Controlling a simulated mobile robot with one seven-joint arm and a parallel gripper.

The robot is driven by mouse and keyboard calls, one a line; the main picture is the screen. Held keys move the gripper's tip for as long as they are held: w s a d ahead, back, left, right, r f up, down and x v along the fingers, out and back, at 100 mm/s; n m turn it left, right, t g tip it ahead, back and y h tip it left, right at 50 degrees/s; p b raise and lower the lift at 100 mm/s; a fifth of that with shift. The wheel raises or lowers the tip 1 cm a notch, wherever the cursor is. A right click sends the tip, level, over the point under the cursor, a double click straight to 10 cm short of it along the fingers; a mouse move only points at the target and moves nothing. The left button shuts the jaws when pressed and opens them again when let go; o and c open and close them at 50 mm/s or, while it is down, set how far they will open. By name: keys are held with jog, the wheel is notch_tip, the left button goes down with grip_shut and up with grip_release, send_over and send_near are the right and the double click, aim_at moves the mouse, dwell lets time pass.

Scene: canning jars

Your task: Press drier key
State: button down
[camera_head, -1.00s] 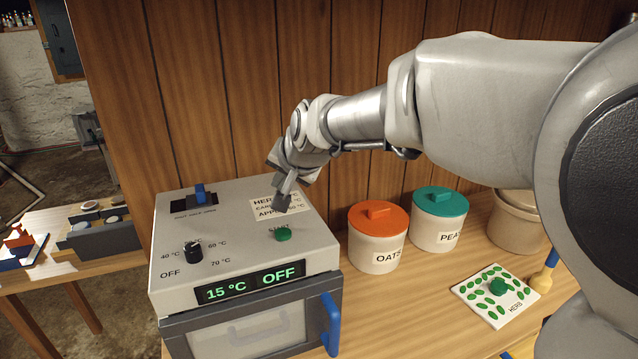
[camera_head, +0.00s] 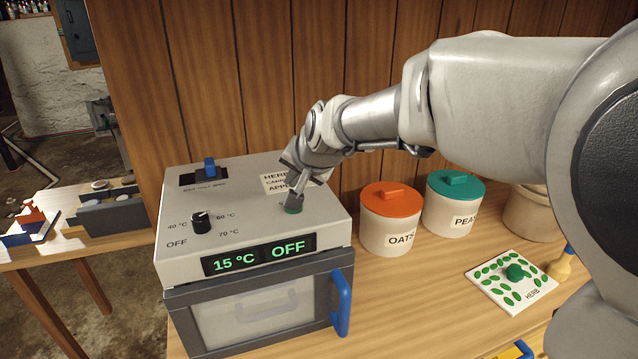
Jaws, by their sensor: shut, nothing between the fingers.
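The drier (camera_head: 178,245) is a light grey box on the wooden counter, with a dark door frame, a window and a blue handle (camera_head: 342,301). Its green start key (camera_head: 293,210) is on the top panel, mostly hidden under my gripper. My gripper (camera_head: 293,201) is shut and empty, pointing down at the key, with its tips at or just above it; I cannot tell if they touch. The display (camera_head: 260,255) reads 15 °C and OFF. The black temperature knob (camera_head: 201,222) and a blue slider (camera_head: 209,168) are also on the top.
An orange-lidded OATS jar (camera_head: 390,225) and a teal-lidded PEAS jar (camera_head: 452,205) stand right of the drier. A HERB tray (camera_head: 488,285) with green leaves lies on the counter (camera_head: 420,300). A wood-panel wall (camera_head: 240,80) rises behind.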

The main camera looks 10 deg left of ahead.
jog(key=shift+f+b, duration=0.7)
jog(key=shift+f, duration=0.7)
jog(key=shift+f, duration=0.15)
dwell(0.8)
jog(key=shift+f+b, duration=0.25)
jog(key=shift+b, duration=0.15)
jog(key=shift+f+b, duration=0.35)
jog(key=shift+f, duration=0.15)
dwell(0.6)
jog(key=shift+r, duration=0.15)
jog(key=shift+r+p, duration=0.65)
jog(key=shift+r, duration=0.1)
notch_tip(320, 180, up, 5)
jog(key=p, duration=0.4)
